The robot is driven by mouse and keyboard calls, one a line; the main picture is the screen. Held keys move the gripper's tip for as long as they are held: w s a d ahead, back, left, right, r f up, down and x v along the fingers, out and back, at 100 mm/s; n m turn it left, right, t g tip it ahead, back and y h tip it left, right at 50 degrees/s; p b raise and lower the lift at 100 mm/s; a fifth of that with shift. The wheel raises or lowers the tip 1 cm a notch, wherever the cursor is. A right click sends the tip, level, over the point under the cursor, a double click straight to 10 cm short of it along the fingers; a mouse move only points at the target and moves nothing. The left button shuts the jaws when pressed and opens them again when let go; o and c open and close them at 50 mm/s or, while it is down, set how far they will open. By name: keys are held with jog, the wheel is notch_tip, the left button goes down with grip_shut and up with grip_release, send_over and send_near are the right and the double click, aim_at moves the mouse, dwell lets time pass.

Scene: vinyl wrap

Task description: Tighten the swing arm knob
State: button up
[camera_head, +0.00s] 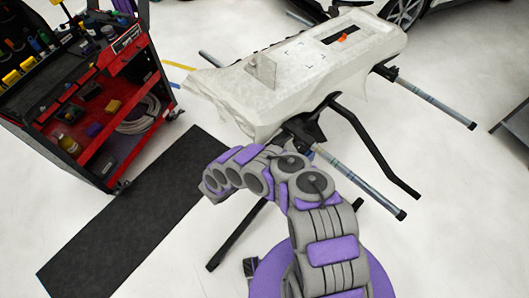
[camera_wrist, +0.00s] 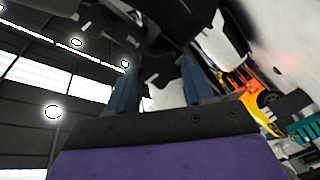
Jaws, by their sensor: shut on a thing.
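My gripper (camera_wrist: 161,68) shows two dark blue fingers in the wrist view, shut on a dark part between them. This part appears to be the swing arm knob (camera_wrist: 160,72), but its outline is hard to make out. In the head view my arm bends up toward the underside of the work stand, and the gripper and knob are hidden there. The stand has a black bent arm (camera_head: 372,145) and grey tube arms (camera_head: 362,183). A white panel covered with film (camera_head: 300,65) lies on top.
A red tool cart (camera_head: 105,110) with tools and coiled hose stands at the left. A black mat (camera_head: 125,220) lies on the pale floor in front of it. Another tube arm (camera_head: 432,100) sticks out at the right. Parked cars show at the back.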

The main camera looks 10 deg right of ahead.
jog(key=shift+s+f+m+b, duration=0.1)
jog(key=shift+m+b, duration=0.1)
jog(key=shift+m, duration=0.3)
jog(key=shift+f+m+b, duration=0.1)
jog(key=shift+m+b, duration=0.05)
jog(key=shift+m, duration=0.35)
jog(key=o, duration=1)
jog(key=shift+r, duration=0.1)
jog(key=shift+a, duration=0.15)
jog(key=v, duration=1.7)
jog(key=shift+s+a, duration=0.1)
